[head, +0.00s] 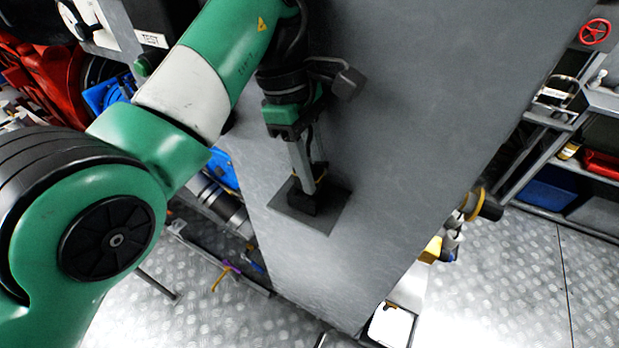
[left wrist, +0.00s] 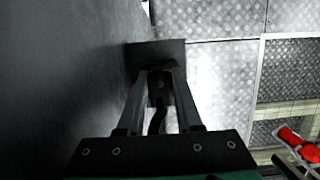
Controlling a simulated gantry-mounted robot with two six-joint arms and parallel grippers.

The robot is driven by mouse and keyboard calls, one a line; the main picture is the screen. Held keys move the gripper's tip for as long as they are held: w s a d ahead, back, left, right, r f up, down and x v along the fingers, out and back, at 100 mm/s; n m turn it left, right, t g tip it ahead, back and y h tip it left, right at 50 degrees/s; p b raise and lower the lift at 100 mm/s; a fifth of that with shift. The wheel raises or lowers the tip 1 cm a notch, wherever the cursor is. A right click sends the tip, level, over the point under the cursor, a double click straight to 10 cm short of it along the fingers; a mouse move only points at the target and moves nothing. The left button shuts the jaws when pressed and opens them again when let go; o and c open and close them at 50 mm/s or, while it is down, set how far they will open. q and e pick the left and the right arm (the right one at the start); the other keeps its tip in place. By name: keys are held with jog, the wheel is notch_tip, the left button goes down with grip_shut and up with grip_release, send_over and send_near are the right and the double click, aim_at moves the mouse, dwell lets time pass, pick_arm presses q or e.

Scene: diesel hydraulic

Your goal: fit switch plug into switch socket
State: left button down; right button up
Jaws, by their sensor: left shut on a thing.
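My left gripper (head: 312,187) is at a dark square plate (head: 332,212) on the large grey panel, in the middle of the head view. Its fingers are shut on the switch plug (head: 302,203), a small dark piece with a cable, right in front of the plate. In the left wrist view the plug (left wrist: 160,92) sits between the fingertips, and the cable hangs back between the fingers. The plate (left wrist: 142,54) stands out just beyond them. The socket opening is hidden behind the plug and fingers, so I cannot tell whether the plug is seated. My right gripper is not in view.
The grey panel (head: 430,120) fills the middle and is bare around the plate. Pipes and a yellow fitting (head: 431,250) are at its right edge. Shelves with a blue bin (head: 545,193) stand at the far right. The metal floor (head: 500,290) shows below.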

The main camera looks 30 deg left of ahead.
pick_arm(q)
jog(key=shift+r+p, duration=1.35)
jog(key=shift+r, duration=0.3)
notch_tip(320, 180, up, 4)
jog(key=p, duration=0.4)
